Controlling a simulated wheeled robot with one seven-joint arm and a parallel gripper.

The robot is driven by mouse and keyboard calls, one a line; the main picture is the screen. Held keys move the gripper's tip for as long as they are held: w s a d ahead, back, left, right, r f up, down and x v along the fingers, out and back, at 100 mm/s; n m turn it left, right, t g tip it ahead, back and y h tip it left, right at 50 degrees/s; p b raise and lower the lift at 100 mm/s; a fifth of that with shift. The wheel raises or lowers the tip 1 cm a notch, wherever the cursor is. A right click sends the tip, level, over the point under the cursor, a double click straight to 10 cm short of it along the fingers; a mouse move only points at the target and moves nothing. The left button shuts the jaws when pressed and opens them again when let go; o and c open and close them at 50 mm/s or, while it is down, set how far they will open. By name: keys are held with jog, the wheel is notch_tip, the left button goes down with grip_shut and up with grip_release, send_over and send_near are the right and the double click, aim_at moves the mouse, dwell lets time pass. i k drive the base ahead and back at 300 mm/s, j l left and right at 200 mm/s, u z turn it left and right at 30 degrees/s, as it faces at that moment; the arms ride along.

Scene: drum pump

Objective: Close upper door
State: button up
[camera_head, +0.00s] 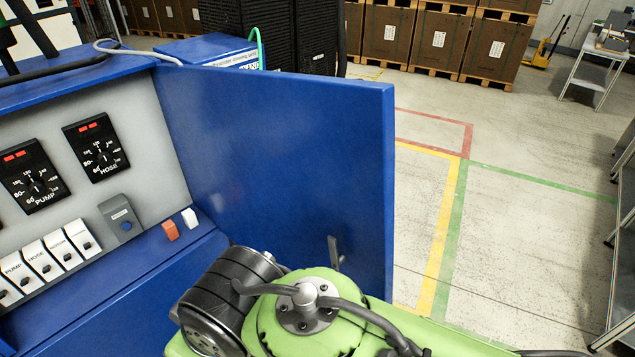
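The upper door (275,150) is a blue panel on the blue cabinet (120,290). It stands open, swung out to the right of the control panel (120,135), with its hinge side at the panel's right edge. A small dark piece, perhaps its handle (335,253), shows low on the door near its free edge. My green and black arm covers part of the door's lower edge. My gripper's fingers are not visible, so I cannot tell whether anything touches the door.
An orange switch (170,230) and a white one (190,217) sit on the ledge. Open floor (530,240) lies to the right. Shelving (622,260) stands at the far right.

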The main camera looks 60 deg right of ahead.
aim_at(283, 163)
jog(key=k+l+u, duration=0.6)
jog(key=k, duration=0.3)
jog(key=i+l, duration=0.1)
jog(key=l, duration=0.4)
jog(key=l+z, duration=0.15)
jog(key=l, duration=0.4)
jog(key=k+j+z, duration=0.2)
jog(key=j, duration=0.2)
jog(key=k+j+z, duration=0.15)
jog(key=j, duration=0.25)
jog(key=k, duration=0.1)
